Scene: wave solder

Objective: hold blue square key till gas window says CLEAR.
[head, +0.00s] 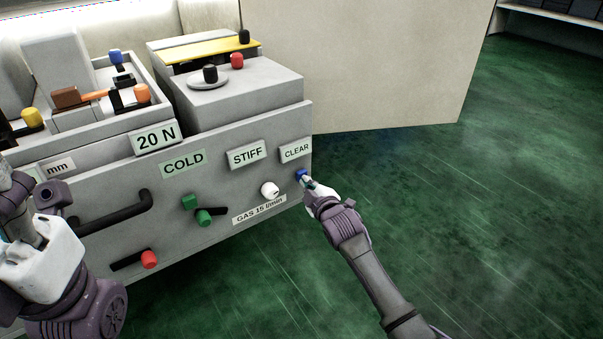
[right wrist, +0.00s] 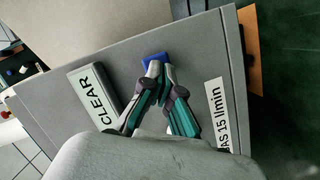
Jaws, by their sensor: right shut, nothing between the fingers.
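The blue square key (head: 301,175) is on the machine's front panel near its right edge, below a window reading CLEAR (head: 296,151). My right gripper (head: 308,182) is shut and empty, its fingertips at the key and appearing to touch it. In the right wrist view the fingertips (right wrist: 157,67) meet the blue key (right wrist: 154,59) and cover part of it. The CLEAR window (right wrist: 92,97) is left of the fingers there. How far the key is pressed cannot be told. My left arm is at the left edge; its fingers cannot be made out clearly.
Green floor (head: 480,210) is open at the right.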

